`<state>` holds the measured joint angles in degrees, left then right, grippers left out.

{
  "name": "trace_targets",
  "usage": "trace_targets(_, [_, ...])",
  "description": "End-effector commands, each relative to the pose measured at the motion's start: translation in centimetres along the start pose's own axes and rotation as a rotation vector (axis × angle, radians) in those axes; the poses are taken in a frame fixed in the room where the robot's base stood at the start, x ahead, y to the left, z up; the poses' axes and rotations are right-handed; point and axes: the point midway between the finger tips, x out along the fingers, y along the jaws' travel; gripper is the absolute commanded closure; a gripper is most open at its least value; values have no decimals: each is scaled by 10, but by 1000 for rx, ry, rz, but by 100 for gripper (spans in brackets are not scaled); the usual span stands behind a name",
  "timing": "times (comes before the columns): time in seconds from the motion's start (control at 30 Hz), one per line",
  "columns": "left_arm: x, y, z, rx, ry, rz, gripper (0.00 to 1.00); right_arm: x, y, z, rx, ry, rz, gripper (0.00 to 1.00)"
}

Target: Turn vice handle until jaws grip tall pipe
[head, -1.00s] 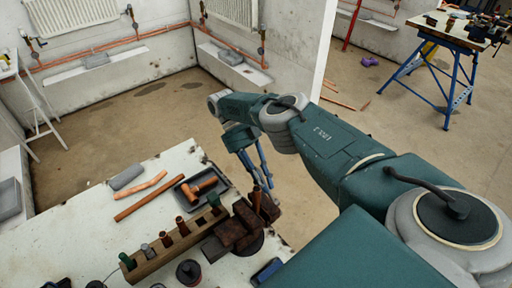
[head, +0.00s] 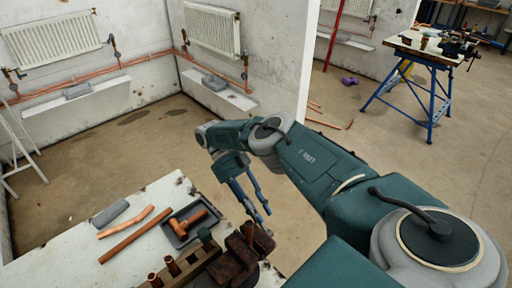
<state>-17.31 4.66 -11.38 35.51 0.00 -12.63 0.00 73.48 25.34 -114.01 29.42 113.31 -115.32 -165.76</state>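The rusty brown vice (head: 232,264) is on the near right part of the pale workbench (head: 80,245), cut off by the bottom edge. A thin copper-brown upright piece, seemingly the tall pipe (head: 249,233), stands at its jaws; I cannot tell whether the jaws touch it. The vice handle cannot be made out. My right gripper (head: 263,217) comes in from the right and points down beside the vice and pipe. Its two blue fingers are apart, with nothing visible between them. My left gripper is not in view.
A black tray (head: 170,222) with a copper fitting, loose copper pipes (head: 135,240) and a grey block (head: 110,212) lie on the bench. A wooden rack with copper pieces stands left of the vice. A blue-legged workbench (head: 425,95) stands far right. Floor beyond is mostly clear.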

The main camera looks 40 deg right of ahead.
Motion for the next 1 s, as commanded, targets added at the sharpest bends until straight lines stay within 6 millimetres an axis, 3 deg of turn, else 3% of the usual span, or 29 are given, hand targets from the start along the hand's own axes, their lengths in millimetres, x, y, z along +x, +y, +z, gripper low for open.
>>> trace_targets(0.27, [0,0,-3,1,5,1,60,-4,2,-4,-7,-2,1,71])
trace_targets(0.7, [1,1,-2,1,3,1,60,-47,-14,-61,-3,-1,2,71])
trace_targets(1.0, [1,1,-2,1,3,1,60,-58,-18,-77,-2,1,3,71])
